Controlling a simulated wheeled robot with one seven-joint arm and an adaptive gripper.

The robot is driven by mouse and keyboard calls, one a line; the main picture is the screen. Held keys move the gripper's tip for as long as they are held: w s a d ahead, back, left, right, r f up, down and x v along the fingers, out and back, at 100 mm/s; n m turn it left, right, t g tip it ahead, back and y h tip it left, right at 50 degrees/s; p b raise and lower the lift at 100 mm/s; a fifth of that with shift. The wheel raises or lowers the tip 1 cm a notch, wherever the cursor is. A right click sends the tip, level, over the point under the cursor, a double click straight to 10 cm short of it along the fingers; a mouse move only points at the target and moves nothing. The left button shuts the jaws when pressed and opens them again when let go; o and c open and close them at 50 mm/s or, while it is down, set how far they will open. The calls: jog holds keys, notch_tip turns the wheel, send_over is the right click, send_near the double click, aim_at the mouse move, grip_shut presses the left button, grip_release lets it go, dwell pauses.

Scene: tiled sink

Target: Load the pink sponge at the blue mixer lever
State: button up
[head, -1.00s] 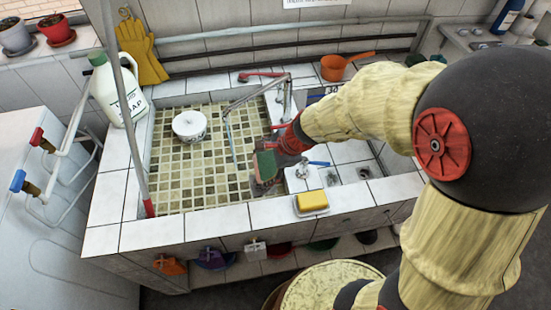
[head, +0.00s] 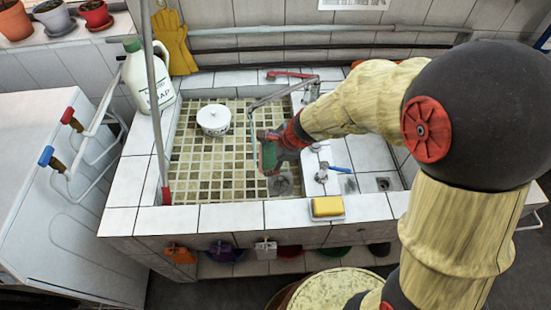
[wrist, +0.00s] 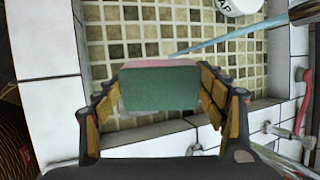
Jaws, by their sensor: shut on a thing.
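My gripper (wrist: 160,100) is shut on the pink sponge (wrist: 158,63), whose green face is turned to the wrist camera and whose pink side shows as a thin edge. In the head view the gripper (head: 274,150) and the sponge's green side (head: 268,157) are over the large basin, beside the thin spout and its water stream. The blue mixer lever (head: 341,169) sits on a chrome tap on the tiled divider, right of the sponge and apart from it.
A yellow sponge (head: 327,206) lies on the front rim. A white tub (head: 213,119) stands in the tiled basin (head: 205,180). A soap jug (head: 146,80) stands at the back left. An upright pole (head: 157,110) rises at the left rim. A red-handled tap (head: 290,75) is behind.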

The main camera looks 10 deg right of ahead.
jog(key=w+a+f+p, duration=0.1)
jog(key=w+a, duration=0.4)
jog(key=shift+f, duration=0.2)
dwell(0.3)
jog(key=shift+w+a, duration=0.1)
dwell(0.4)
jog(key=shift+s+d+b, duration=1.1)
jog(key=shift+s+d, duration=1.75)
jog(key=shift+s+d+r+p, duration=0.5)
jog(key=shift+d+r, duration=0.1)
jog(key=shift+r, duration=0.15)
jog(key=shift+s+d+r+p, duration=0.95)
jog(key=shift+s+d+r, duration=0.25)
jog(key=shift+s+r, duration=0.1)
jog(key=shift+f, duration=0.1)
